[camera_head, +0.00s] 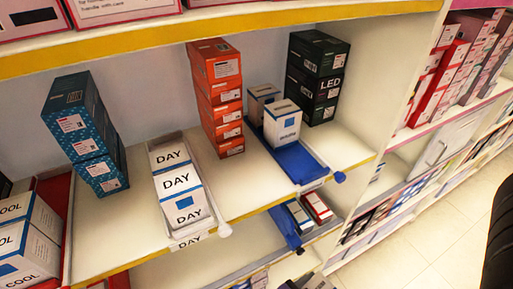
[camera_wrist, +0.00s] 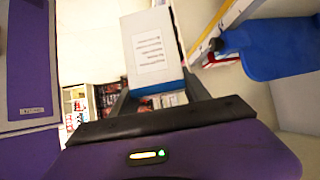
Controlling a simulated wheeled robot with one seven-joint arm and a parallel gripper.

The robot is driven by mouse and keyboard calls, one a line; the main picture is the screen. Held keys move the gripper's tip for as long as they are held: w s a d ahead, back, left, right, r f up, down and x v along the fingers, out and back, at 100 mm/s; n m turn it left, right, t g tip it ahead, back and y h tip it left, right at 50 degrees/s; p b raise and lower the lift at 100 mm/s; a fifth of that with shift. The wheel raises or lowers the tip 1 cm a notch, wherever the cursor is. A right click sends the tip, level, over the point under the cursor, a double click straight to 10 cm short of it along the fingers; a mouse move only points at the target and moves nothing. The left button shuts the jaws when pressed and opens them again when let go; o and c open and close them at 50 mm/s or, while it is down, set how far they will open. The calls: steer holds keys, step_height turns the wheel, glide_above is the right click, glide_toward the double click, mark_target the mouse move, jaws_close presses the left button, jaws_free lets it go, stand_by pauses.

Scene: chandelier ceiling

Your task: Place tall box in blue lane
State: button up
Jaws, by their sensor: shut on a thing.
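In the wrist view my gripper (camera_wrist: 158,90) is shut on a tall white box (camera_wrist: 152,42) with a printed label and a blue band at its near end. Dark fingers lie on both sides of the box. The head view does not clearly show the gripper or held box. There, the blue lane (camera_head: 312,170) lies on the middle shelf, right of the red-orange stack. Two white-and-blue boxes (camera_head: 282,124) stand towards its back, and its front part is bare. A blue lane part (camera_wrist: 272,45) shows at upper right in the wrist view, apart from the held box.
A white lane (camera_head: 188,239) holds DAY boxes (camera_head: 178,182). Red-orange boxes (camera_head: 217,80) and black boxes (camera_head: 315,75) stand in stacks either side of the blue lane. Dark blue boxes (camera_head: 85,130) stand at left. A lower blue lane (camera_head: 284,226) sits below the shelf edge.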

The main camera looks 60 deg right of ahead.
steer(key=w+a+r+n+t+y, duration=0.25)
steer(key=w+n+t, duration=0.2)
steer(key=w, duration=0.75)
steer(key=w+a+r+n+t+y, duration=0.1)
steer(key=w+a+r+n+t, duration=0.4)
steer(key=w, duration=0.7)
steer(key=w+a+r+n+t+y, duration=0.15)
steer(key=w+n+t, duration=0.25)
steer(key=w+n, duration=0.55)
step_height(320, 180, down, 7)
steer(key=w+m+b, duration=0.1)
steer(key=m+b, duration=0.2)
steer(key=b, duration=0.3)
steer(key=shift+w+a+f, duration=0.15)
steer(key=shift+w+a, duration=0.15)
steer(key=shift+w, duration=0.1)
